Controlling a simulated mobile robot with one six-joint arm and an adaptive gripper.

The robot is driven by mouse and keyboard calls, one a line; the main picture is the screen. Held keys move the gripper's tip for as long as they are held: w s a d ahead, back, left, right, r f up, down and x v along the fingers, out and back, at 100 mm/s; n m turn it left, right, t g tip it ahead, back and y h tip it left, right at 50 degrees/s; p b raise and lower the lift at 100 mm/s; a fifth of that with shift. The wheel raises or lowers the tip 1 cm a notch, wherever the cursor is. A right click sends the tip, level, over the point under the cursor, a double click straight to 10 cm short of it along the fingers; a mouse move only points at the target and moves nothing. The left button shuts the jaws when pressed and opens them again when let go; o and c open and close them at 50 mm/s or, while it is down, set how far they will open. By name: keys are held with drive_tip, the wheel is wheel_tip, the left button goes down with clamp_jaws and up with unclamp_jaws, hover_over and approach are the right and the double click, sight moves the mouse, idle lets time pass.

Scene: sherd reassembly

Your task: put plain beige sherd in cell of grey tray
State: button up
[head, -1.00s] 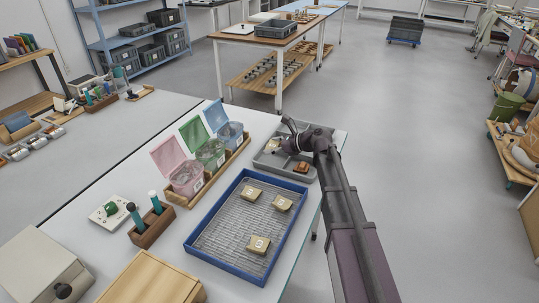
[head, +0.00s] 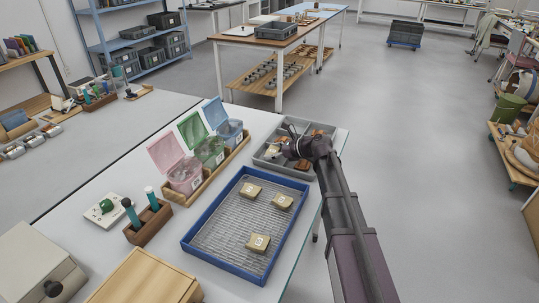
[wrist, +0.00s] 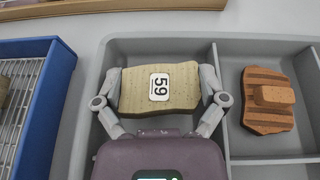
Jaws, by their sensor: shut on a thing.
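My gripper (wrist: 160,92) is shut on the plain beige sherd (wrist: 182,88), with one finger at each end. The sherd is a blocky piece with a white label reading 59. In the wrist view it overlies the left cell of the grey tray (wrist: 268,44), and the fingers overlap the cell's side walls. I cannot tell whether the sherd touches the cell floor.
An orange-brown ridged sherd (wrist: 268,100) lies in the cell to the right. A blue-rimmed tray (head: 190,243) with three labelled beige sherds stands nearer. Pink, green and blue lidded bins (head: 210,150) stand left of the trays.

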drive_tip(key=shift+f+b, duration=0.55)
drive_tip(key=shift+b, duration=0.05)
idle(0.3)
drive_tip(key=o, duration=0.8)
drive_tip(key=shift+r, duration=0.15)
drive_tip(key=shift+d+r+p, duration=0.1)
drive_tip(key=shift+r+p, duration=0.55)
drive_tip(key=shift+p, duration=0.2)
drive_tip(key=p+v, duration=0.4)
drive_tip(key=v, duration=0.7)
drive_tip(key=shift+s+d, duration=0.15)
drive_tip(key=shift+d, duration=0.2)
